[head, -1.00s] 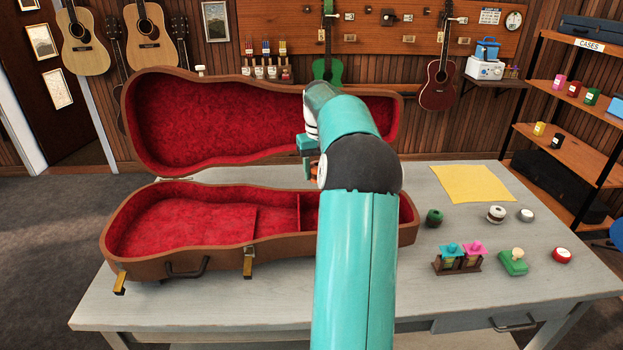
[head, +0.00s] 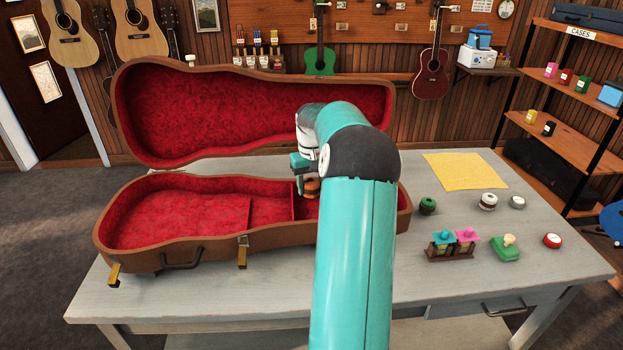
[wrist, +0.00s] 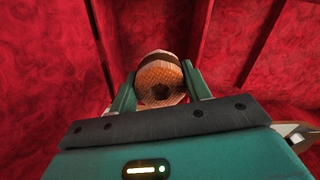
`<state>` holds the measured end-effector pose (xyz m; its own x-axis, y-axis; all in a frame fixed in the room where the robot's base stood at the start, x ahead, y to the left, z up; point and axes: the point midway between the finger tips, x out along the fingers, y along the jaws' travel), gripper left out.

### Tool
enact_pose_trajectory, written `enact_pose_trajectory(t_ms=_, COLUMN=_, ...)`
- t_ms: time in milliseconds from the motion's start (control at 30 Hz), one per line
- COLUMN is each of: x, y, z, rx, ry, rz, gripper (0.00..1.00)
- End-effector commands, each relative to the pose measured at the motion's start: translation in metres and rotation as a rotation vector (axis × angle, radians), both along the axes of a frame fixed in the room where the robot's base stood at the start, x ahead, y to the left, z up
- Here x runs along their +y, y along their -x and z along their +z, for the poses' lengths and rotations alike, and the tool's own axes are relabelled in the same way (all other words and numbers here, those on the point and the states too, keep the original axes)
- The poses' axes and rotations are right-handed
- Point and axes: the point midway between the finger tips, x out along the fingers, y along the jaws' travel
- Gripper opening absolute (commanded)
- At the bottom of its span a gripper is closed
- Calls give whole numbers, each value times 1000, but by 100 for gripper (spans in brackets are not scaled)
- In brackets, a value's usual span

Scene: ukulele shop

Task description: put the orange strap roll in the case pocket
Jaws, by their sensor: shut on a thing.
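The orange strap roll (head: 312,187) is in my gripper (head: 305,185), at the small right-hand part of the open ukulele case (head: 170,258). In the wrist view the roll (wrist: 160,79) sits between the two fingers of my gripper (wrist: 158,88), with red lining around it. The case has a red plush inside with low divider walls, one of them (head: 293,206) just left of the roll. My arm hides much of the compartment right of that divider. I cannot tell whether the roll touches the case floor.
On the grey table (head: 470,285), right of my arm, are a green roll (head: 428,206), a white-and-brown roll (head: 488,202), small tins, a green block (head: 505,250) and a bottle rack (head: 450,255). A yellow cloth (head: 466,171) lies behind them. The raised case lid (head: 250,115) stands behind my gripper.

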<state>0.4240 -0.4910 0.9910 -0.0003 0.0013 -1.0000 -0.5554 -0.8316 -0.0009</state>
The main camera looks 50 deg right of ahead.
Motion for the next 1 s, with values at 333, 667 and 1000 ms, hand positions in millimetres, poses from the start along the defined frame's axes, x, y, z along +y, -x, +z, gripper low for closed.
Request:
enact_pose_trajectory(t_ms=333, x=0, y=0, z=-25, rx=-1, ry=-1, rz=0, gripper=23)
enact_pose_trajectory(t_ms=667, x=0, y=0, z=-49, rx=0, ry=0, rz=1, gripper=23)
enact_pose_trajectory(t_ms=1000, x=0, y=0, z=-72, rx=-1, ry=1, rz=0, gripper=23)
